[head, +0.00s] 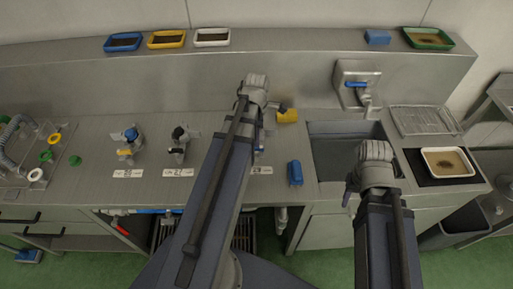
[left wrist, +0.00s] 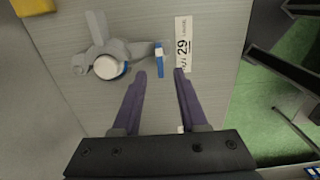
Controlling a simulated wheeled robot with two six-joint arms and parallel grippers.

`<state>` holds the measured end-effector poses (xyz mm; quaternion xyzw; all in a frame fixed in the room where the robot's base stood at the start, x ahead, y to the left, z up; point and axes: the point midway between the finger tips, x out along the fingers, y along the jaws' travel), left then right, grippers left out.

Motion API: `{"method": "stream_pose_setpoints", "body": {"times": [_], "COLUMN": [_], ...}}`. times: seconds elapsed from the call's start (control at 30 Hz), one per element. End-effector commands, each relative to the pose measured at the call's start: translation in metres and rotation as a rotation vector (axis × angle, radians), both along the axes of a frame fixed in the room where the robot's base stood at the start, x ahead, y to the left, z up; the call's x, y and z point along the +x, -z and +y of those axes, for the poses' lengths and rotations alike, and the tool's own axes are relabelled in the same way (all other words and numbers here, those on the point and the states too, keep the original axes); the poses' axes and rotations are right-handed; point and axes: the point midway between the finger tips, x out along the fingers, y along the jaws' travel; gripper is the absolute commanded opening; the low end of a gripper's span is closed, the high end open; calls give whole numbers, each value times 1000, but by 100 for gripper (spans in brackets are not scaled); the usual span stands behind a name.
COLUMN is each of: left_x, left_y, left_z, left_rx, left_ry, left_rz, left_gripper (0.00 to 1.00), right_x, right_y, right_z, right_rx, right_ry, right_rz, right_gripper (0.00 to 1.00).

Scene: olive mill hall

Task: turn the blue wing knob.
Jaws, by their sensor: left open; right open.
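In the left wrist view, a grey valve fitting (left wrist: 92,50) with a round white, blue-edged cap lies on the steel counter beside a label (left wrist: 183,45) reading 29. In the head view my left arm hides most of this fitting. My right gripper (head: 349,189) is open and empty in front of the sink.
Two other fittings, one with blue parts (head: 129,136) and one with a black part (head: 179,138), stand left of my left arm. A yellow piece (head: 287,115) and a blue block (head: 295,172) are to its right. The sink (head: 340,155) is farther right.

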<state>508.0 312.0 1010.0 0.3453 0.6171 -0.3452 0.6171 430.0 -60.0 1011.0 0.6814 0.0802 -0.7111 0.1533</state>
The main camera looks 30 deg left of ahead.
Motion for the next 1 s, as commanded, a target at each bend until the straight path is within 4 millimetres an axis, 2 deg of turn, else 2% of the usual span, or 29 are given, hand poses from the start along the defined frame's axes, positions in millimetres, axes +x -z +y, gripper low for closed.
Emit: {"method": "stream_pose_setpoints", "body": {"times": [0.03, 0.33, 0.5, 0.77, 1.0], "left_x": [0, 0, 0, 0, 0], "left_y": [12, 49, 57, 55, 55], "left_z": [0, 0, 0, 0, 0], "left_rx": [0, 0, 0, 0, 0], "left_ry": [0, 1, 1, 1, 1], "left_rz": [0, 0, 0, 0, 0], "left_gripper": [42, 42, 42, 42, 17], "right_x": [0, 0, 0, 0, 0], "right_y": [12, 49, 56, 55, 55], "right_z": [0, 0, 0, 0, 0], "right_rx": [0, 0, 0, 0, 0], "right_ry": [0, 2, 2, 2, 2], "right_rz": [0, 0, 0, 0, 0], "right_gripper": [50, 50, 50, 50, 50]}}
